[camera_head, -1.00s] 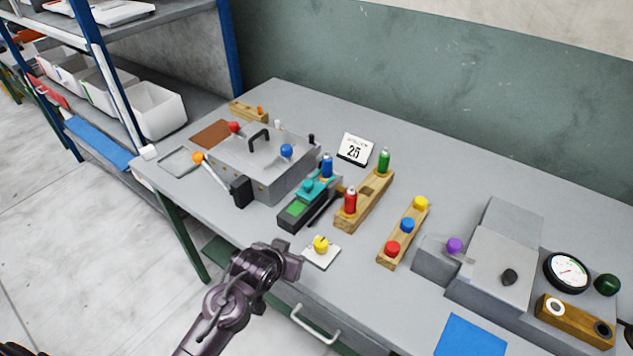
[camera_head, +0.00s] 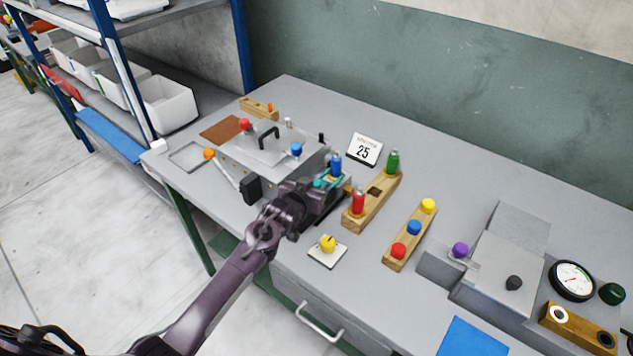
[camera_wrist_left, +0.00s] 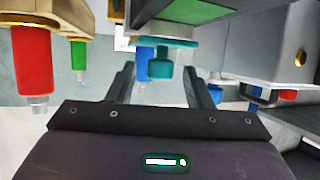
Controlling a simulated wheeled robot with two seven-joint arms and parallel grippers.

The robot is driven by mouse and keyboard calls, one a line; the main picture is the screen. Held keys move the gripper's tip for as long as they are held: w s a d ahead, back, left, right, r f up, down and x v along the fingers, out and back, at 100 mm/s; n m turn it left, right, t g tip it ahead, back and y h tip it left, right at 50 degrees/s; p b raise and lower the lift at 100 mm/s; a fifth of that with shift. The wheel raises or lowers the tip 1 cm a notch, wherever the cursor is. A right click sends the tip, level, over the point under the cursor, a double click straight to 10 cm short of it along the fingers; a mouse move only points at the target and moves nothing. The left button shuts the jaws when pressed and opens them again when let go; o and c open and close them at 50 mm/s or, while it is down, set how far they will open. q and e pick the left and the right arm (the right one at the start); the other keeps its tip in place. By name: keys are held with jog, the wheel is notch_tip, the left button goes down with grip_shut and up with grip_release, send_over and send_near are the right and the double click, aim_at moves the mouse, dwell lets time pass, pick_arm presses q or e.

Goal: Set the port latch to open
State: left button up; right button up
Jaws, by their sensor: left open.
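A teal latch-like part with a round knob (camera_wrist_left: 160,72) shows in the left wrist view; I take it as the port latch. In the head view only a bit of teal (camera_head: 331,181) shows past my gripper, at the small grey-and-green unit beside the grey press. My left gripper (camera_head: 322,188) is open over that unit. In the wrist view its two fingers (camera_wrist_left: 160,88) stand on either side of the teal knob, with a gap; contact cannot be told. A blue bottle (camera_head: 336,166) stands just behind the teal part.
The grey press box (camera_head: 275,150) with coloured knobs and a lever is left of my gripper. A wooden rack (camera_head: 372,206) with red and green bottles is close on the right. A yellow knob on a white plate (camera_head: 327,256) sits in front.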

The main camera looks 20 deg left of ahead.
pick_arm(q)
jog(key=shift+x, duration=1)
jog(key=shift+c, duration=0.5)
grip_shut()
